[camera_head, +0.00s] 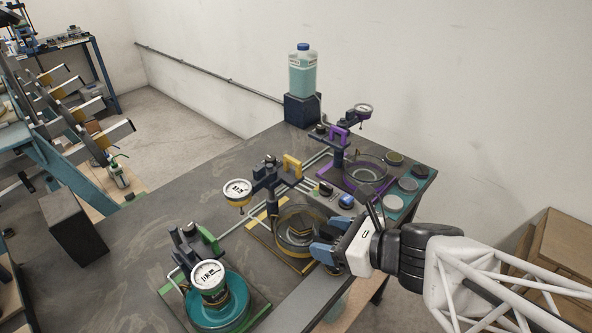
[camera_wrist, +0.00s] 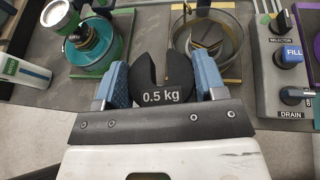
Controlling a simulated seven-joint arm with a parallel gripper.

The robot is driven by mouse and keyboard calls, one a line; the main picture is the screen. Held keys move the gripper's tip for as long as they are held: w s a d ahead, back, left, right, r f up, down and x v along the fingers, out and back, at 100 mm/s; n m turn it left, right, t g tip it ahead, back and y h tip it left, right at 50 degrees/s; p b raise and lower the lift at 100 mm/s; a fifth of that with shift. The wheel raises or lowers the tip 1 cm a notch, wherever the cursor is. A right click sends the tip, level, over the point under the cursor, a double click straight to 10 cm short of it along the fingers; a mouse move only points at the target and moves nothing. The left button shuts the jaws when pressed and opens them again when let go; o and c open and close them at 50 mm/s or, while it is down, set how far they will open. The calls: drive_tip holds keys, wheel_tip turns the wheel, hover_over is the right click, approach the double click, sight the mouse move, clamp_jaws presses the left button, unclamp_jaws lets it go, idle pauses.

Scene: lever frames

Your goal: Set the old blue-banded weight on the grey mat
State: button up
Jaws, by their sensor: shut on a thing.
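My gripper (camera_head: 331,238) is at the front edge of the bench, beside the yellow-framed station. In the wrist view its two blue fingers (camera_wrist: 160,85) are shut on a black slotted weight (camera_wrist: 160,78) marked "0.5 kg", its slot pointing away from me. No blue band shows on its visible face; its rim is partly hidden by the fingers. I cannot make out a distinct grey mat.
A clear round vessel (camera_head: 295,230) stands in the yellow station, close by my gripper. A teal pan (camera_head: 216,312) sits at the green station, left. The purple station (camera_head: 365,172) is farther back. A control panel (camera_wrist: 285,70) is at right. Bare bench top (camera_head: 150,215) lies left.

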drive_tip(key=s, duration=0.1)
drive_tip(key=s+f, duration=0.1)
drive_tip(key=s, duration=0.1)
drive_tip(key=shift+d+f, duration=0.1)
drive_tip(key=shift+f, duration=0.25)
drive_tip(key=shift+w, duration=0.1)
hover_over(303, 221)
drive_tip(key=s, duration=0.2)
drive_tip(key=shift+w+d+f, duration=0.1)
drive_tip(key=shift+d+f, duration=0.1)
drive_tip(key=shift+f, duration=0.4)
drive_tip(key=shift+w, duration=0.15)
drive_tip(key=shift+w+a, duration=0.1)
drive_tip(key=shift+w, duration=0.15)
drive_tip(key=shift+w+a+f, duration=0.1)
drive_tip(key=shift+w+f, duration=0.15)
drive_tip(key=shift+f, duration=0.3)
drive_tip(key=shift+w+a+f, duration=0.1)
drive_tip(key=shift+w+f, duration=0.1)
drive_tip(key=shift+f, duration=0.9)
drive_tip(key=shift+f, duration=0.2)
